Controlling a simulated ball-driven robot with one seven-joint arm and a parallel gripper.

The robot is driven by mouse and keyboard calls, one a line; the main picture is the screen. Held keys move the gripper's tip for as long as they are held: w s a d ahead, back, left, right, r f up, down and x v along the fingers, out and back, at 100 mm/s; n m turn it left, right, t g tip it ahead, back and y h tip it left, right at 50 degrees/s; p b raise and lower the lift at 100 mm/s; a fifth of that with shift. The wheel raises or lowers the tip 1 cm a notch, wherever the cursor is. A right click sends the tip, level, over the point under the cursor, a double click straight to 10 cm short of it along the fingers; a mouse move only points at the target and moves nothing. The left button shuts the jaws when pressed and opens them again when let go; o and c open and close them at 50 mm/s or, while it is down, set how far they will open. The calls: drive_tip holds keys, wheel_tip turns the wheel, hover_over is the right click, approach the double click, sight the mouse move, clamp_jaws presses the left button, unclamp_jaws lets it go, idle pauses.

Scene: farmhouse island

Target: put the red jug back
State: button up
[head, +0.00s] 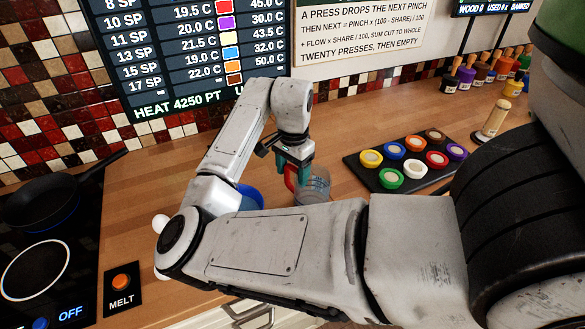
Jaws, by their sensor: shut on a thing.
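The red jug (314,188) has a clear body and a red handle, and stands at or just above the wooden counter, right of centre. I cannot tell whether its base touches the wood. My gripper (298,175), with teal fingers, points down and is shut on the red jug at its handle side. My forearm hides the jug's lower part.
A blue item (250,194) sits just left of the jug, partly behind my arm. A dark tray (356,161) with several coloured pots is to the right. A stove with a black pan (45,200) and a MELT button (121,282) are at left. Several coloured bottles line the back right.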

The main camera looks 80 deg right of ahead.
drive_tip(key=shift+f, duration=0.1)
drive_tip(key=shift+f, duration=0.1)
drive_tip(key=o, duration=1.6)
wheel_tip(320, 180, up, 12)
drive_tip(key=shift+s+r+b, duration=0.1)
drive_tip(key=shift+r+b, duration=0.1)
drive_tip(key=shift+b, duration=0.45)
drive_tip(key=shift+a, duration=0.1)
